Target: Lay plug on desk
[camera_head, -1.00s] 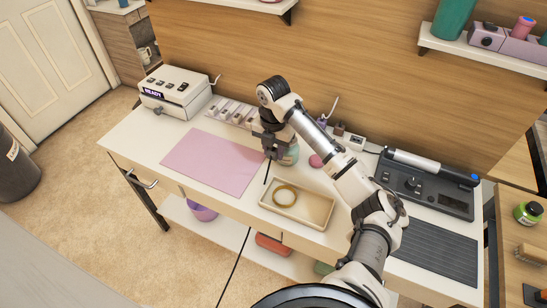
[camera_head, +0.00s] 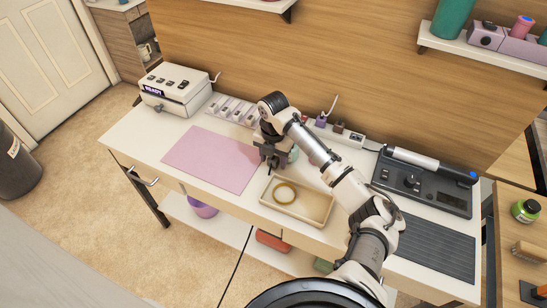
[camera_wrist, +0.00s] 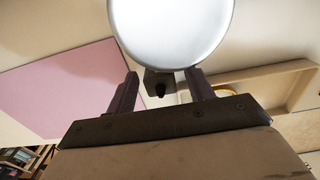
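The white desk (camera_head: 130,138) runs across the head view. My gripper (camera_head: 272,160) points down low over it, between the pink mat and the tray, in front of a pale green jar. In the wrist view my gripper's (camera_wrist: 162,80) two dark fingers stand apart. A small dark block with a black round end, seemingly the plug (camera_wrist: 160,84), lies between the fingertips, with a narrow gap showing on each side. It seems to be at the desk surface; its exact contact is hard to tell. My gripper hides the plug in the head view.
A jar's round grey top (camera_wrist: 170,28) is close to my fingers. The tray (camera_head: 315,222) with a yellow ring (camera_head: 284,192) is at the right. The pink mat (camera_head: 210,160) lies left. A power strip (camera_head: 350,138) stands along the back. A control console (camera_head: 425,185) stands right.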

